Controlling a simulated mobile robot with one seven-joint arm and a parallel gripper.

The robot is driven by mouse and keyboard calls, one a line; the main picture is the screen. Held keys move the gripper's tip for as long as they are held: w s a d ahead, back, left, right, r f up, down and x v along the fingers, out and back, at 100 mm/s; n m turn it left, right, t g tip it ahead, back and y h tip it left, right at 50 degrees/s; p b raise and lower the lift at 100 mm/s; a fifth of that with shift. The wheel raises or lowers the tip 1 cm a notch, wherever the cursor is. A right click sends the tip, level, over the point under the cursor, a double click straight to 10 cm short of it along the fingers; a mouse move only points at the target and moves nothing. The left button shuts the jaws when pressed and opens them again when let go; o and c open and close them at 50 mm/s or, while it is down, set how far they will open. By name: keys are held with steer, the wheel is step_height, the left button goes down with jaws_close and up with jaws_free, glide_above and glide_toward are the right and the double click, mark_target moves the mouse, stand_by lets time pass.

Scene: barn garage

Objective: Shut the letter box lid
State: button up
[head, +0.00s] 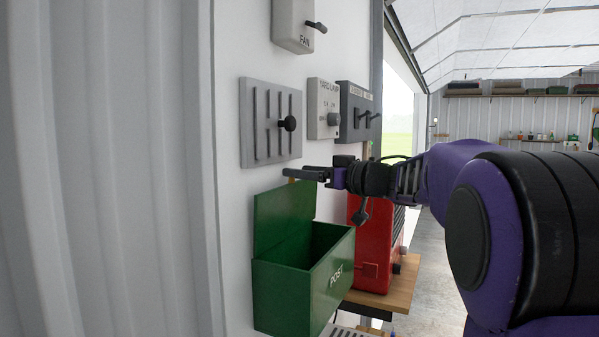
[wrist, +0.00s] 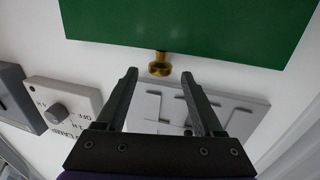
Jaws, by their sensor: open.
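The green letter box (head: 303,285), marked POST, is on the white wall in the head view. Its lid (head: 284,217) stands raised against the wall, and the box is open at the top. My gripper (head: 300,174) is just above the lid's upper edge. In the wrist view the lid (wrist: 185,30) fills the top, with a brass knob (wrist: 160,70) at its edge. My gripper's fingers (wrist: 160,84) are apart, one on each side of the knob in that picture. No contact with the knob is clear.
A grey slotted panel with a black knob (head: 289,124) is on the wall just above my gripper. Switch boxes (head: 324,108) are to its right. A red box (head: 370,245) stands on a wooden shelf (head: 400,292) beside the letter box.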

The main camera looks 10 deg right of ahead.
steer(key=shift+w+a, duration=0.45)
jaws_close()
stand_by(1.2)
